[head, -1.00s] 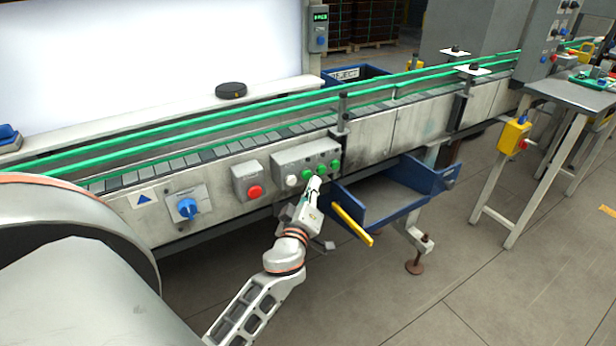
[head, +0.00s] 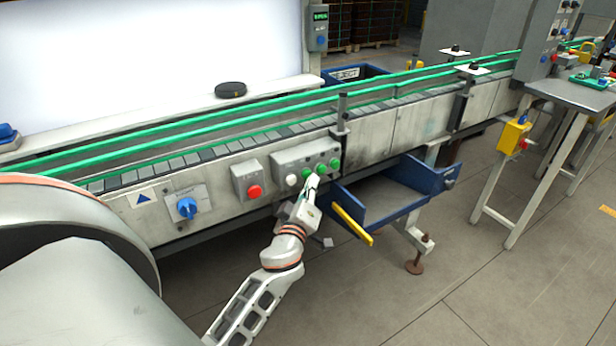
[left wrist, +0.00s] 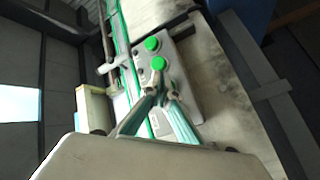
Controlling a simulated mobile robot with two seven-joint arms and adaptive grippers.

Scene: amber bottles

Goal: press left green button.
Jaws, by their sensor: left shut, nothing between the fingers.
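A grey control box (head: 300,160) on the conveyor's front carries green buttons in a row with a white button (head: 292,180) at its left end. The left green button (head: 308,174) is beside my left gripper (head: 315,179), which is shut and empty with its tips close in front of the box. In the left wrist view two green buttons, an upper one (left wrist: 152,44) and a lower one (left wrist: 158,63), show just beyond my closed fingertips (left wrist: 162,84). The fingers hide part of the box there. I cannot tell whether the tips touch a button. My right gripper is not in view.
A red button box (head: 247,182) and a blue rotary switch (head: 187,207) sit left of the control box. A blue open tray (head: 400,200) with a yellow-edged front (head: 352,224) juts out just right of my gripper. Green rails (head: 200,141) run along the conveyor above.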

